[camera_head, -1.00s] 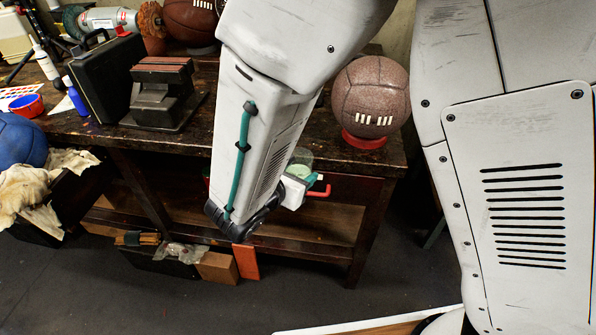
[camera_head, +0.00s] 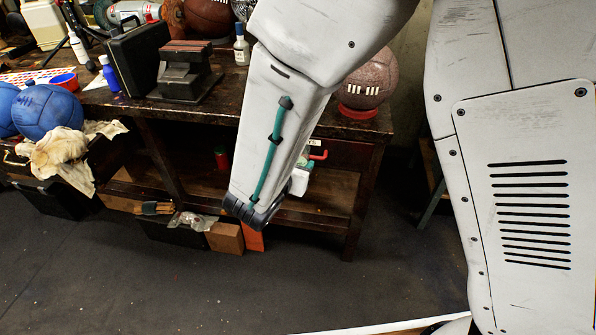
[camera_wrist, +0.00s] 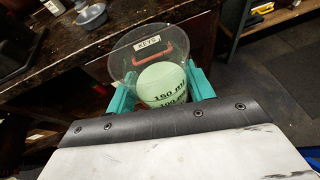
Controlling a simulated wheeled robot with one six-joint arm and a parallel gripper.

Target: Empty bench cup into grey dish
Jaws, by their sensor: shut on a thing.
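My gripper (camera_wrist: 162,92) has its teal fingers shut on a clear cup (camera_wrist: 124,62) in the wrist view. The cup has dark volume marks, "150 ml" and "100", and pale green contents (camera_wrist: 162,80) in its lower part. Its wide mouth is towards the top of the picture. A small grey dish (camera_wrist: 92,16) lies on the dark bench top, beyond the cup to the upper left and apart from it. In the head view my arm hides the dish and most of the gripper and cup.
The wooden bench (camera_head: 120,103) has a drawer with a red handle (camera_head: 318,155). Blue balls (camera_head: 48,111) are at left. The floor in front is clear.

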